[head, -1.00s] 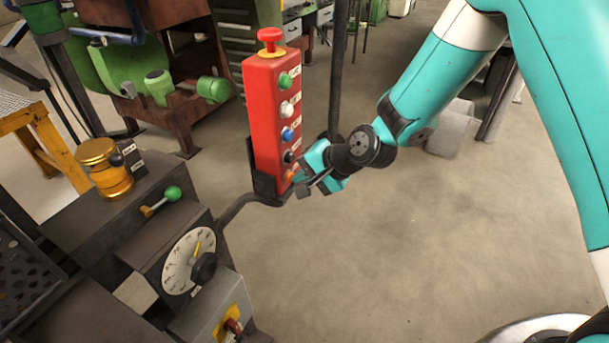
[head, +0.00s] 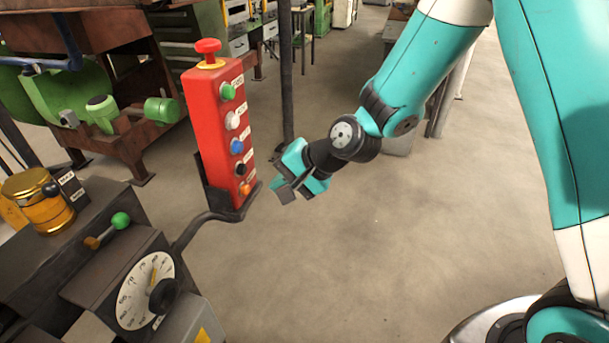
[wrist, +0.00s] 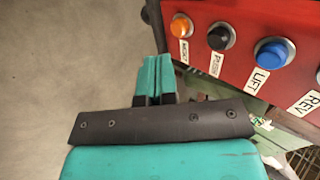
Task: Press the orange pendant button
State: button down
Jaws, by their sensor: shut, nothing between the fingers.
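The red pendant box (head: 222,135) stands upright in a dark holder, with a red mushroom knob on top and a column of green, white, blue, black and orange buttons. The orange button (head: 245,188) is the lowest. It also shows in the wrist view (wrist: 181,27), beside a label that seems to read "MGNT", left of the black and blue buttons. My gripper (head: 275,197) is shut and empty, to the right of the pendant with a gap between them. In the wrist view my shut fingers (wrist: 155,62) point up, just below and left of the orange button.
A dark console with a round dial (head: 146,291), a green-knobbed lever (head: 120,222) and a brass cylinder (head: 38,199) is at lower left. A bent dark arm (head: 205,218) carries the pendant. A dark vertical post (head: 285,75) stands behind.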

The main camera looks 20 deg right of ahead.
jog(key=v, duration=0.6)
jog(key=shift+d+b, duration=0.35)
jog(key=shift+b, duration=0.05)
jog(key=s+r+n+g+h, duration=0.1)
jog(key=s+r+n, duration=0.2)
jog(key=s, duration=0.4)
jog(key=s+d+r+n+g+h, duration=0.1)
jog(key=s+r+n+g, duration=0.1)
jog(key=s+n, duration=0.4)
jog(key=s+d+r+n+g+h, duration=0.1)
jog(key=s+r+n+g, duration=0.1)
jog(key=s, duration=0.6)
jog(key=shift+s+r+n+h, duration=0.4)
jog(key=shift+r+n, duration=0.45)
jog(key=shift+n, duration=0.35)
